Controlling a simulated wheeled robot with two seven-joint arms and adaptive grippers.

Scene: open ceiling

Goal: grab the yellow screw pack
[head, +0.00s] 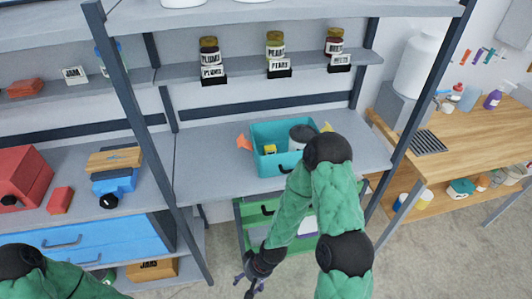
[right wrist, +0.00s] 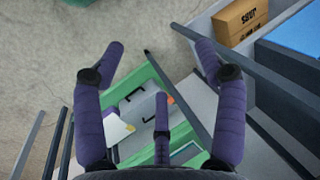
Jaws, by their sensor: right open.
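A small yellow item (head: 269,149) sits inside the teal bin (head: 262,166) on the middle shelf board; it is too small to tell if it is the yellow screw pack. My right gripper (head: 250,287) hangs low in front of the green drawer unit (head: 246,215), well below the bin. Its fingers (right wrist: 160,95) are spread open and empty in the right wrist view. Below them, that view shows the green unit holding a grey case (right wrist: 146,112) and a white and yellow item (right wrist: 119,127). My left arm shows at the lower left; its gripper is out of view.
A dark shelf post (head: 145,140) stands left of my right arm. A dark cylinder-like item (head: 301,133) is in the bin. Blue drawers (head: 85,245) and a cardboard box (head: 152,269) are at left, a wooden workbench (head: 470,135) at right. Floor in front is clear.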

